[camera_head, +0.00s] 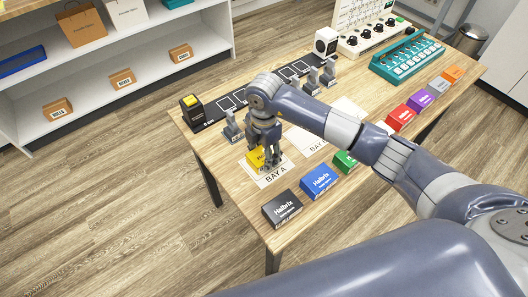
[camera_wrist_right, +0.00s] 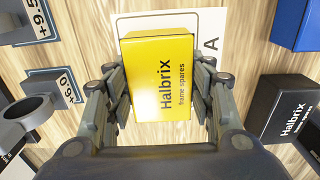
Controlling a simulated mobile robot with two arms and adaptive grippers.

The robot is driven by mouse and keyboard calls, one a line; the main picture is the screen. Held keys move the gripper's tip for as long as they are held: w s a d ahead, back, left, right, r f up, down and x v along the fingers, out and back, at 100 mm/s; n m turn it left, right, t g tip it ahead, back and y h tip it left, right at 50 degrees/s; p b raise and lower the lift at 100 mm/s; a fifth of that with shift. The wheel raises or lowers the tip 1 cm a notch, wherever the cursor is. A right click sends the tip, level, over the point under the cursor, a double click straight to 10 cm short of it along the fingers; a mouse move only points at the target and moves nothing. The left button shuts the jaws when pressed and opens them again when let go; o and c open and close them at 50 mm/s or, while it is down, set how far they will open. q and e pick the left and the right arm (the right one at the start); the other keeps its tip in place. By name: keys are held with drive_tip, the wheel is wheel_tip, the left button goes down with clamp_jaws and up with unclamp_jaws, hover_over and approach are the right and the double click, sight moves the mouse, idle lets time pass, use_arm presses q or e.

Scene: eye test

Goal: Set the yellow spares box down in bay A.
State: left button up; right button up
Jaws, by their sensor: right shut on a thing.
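The yellow spares box (camera_head: 256,158) is between the fingers of my right gripper (camera_head: 266,160), which is shut on it. In the right wrist view the yellow box (camera_wrist_right: 158,80) shows its Halbrix label, with the fingers of the right gripper (camera_wrist_right: 160,105) along its two sides. The box is over the white bay A card (camera_head: 272,179), near the table's front left part. The card (camera_wrist_right: 212,22) also shows around the box in the wrist view. I cannot tell whether the box touches the card or hangs just above it. My left gripper is not in view.
A black box (camera_head: 282,208), a blue box (camera_head: 318,181) and a green box (camera_head: 344,161) stand along the near edge. A grey holder (camera_head: 233,130) and a black yellow-topped unit (camera_head: 191,112) stand left of the gripper. Bay B's card (camera_head: 306,144) lies to the right, partly under my arm.

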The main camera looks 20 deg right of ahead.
drive_tip(key=shift+f, duration=0.1)
drive_tip(key=o, duration=1.1)
drive_tip(key=shift+r, duration=0.25)
wheel_tip(320, 180, up, 12)
drive_tip(key=shift+f+b, duration=0.1)
drive_tip(key=shift+b, duration=0.65)
drive_tip(key=shift+s, duration=0.1)
